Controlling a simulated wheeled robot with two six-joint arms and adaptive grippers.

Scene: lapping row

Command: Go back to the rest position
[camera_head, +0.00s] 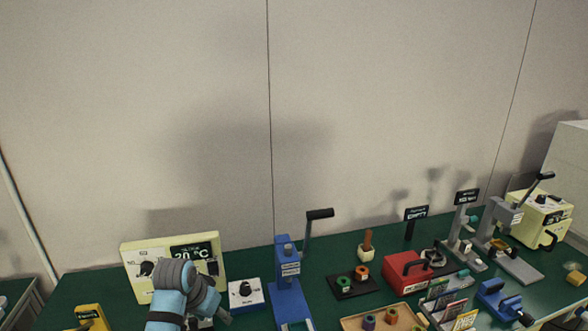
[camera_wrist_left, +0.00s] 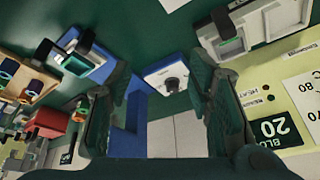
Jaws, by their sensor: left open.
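My left arm (camera_head: 172,300) comes up at the lower left of the head view, in front of the cream panel. In the left wrist view my left gripper (camera_wrist_left: 162,90) is open, its dark fingers wide apart with nothing held between them. A white and blue box with a black knob (camera_wrist_left: 170,80) shows beyond the gap between the fingers. In the head view this knob box (camera_head: 246,292) stands just right of the arm. My right gripper is not in view.
A cream panel (camera_head: 136,256) with a temperature display stands behind the arm. A blue lever press (camera_head: 286,285) stands right of the knob box. Farther right are a red box (camera_head: 402,278), a wooden tray (camera_head: 352,324) and grey presses (camera_head: 515,266). The wall above the green bench is bare.

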